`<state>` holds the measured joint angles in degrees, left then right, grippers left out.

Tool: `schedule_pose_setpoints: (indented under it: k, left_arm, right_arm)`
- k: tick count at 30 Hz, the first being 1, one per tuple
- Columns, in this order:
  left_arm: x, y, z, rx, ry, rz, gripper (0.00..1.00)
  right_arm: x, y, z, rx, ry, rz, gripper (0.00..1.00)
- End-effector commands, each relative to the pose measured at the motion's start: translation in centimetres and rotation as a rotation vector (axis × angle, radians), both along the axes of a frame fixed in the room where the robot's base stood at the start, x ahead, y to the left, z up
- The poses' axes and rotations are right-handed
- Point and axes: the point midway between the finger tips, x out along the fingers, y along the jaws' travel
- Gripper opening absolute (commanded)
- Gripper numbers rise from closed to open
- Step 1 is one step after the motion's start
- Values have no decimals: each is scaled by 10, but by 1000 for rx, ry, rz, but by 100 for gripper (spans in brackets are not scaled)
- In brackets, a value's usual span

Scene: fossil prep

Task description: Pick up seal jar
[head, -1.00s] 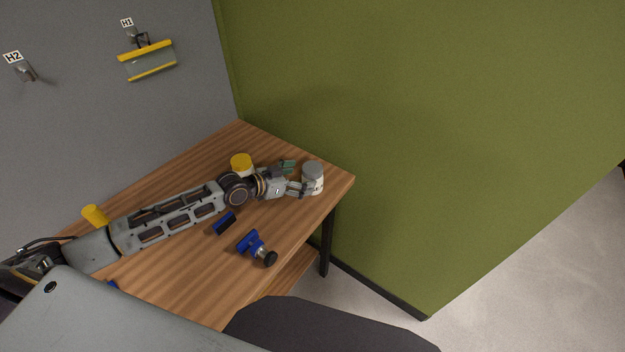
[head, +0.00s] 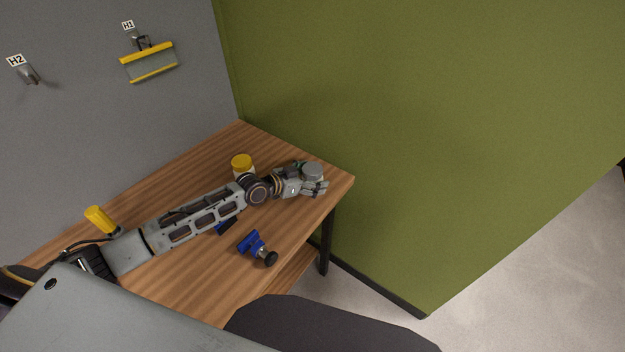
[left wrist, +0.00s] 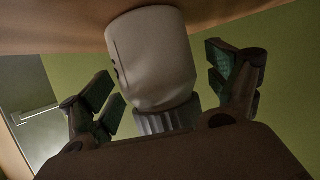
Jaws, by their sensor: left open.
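A white jar with a grey lid (head: 312,171) stands near the right end of the wooden table. My left gripper (head: 313,180) is at this jar, with its fingers on either side. In the left wrist view the white jar body (left wrist: 155,60) appears upside down, with its ribbed grey lid (left wrist: 165,121) toward the palm. The open fingers (left wrist: 165,85) show green pads, with a visible gap on both sides of the jar. A second jar with a yellow lid (head: 242,162) stands behind my left arm. My right gripper is not seen.
A blue clamp-like tool with a black knob (head: 258,248) lies in front of my arm. A dark blue block (head: 228,226) is partly under it. A yellow-handled item (head: 100,219) stands at the left. A green wall (head: 430,130) rises beyond the table's end.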

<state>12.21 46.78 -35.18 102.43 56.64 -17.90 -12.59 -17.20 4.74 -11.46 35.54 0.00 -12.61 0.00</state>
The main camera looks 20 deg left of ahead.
Motion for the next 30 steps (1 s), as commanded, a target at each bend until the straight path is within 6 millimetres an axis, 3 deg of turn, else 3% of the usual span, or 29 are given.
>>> schedule_pose_setpoints:
  k: [16, 30]
  left_arm:
    - [2, -1, 0, -1, -1, 0, 88]
    - [2, -1, 0, -1, -1, 0, 27]
  right_arm:
    - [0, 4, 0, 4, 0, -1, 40]
    - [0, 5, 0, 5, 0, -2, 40]
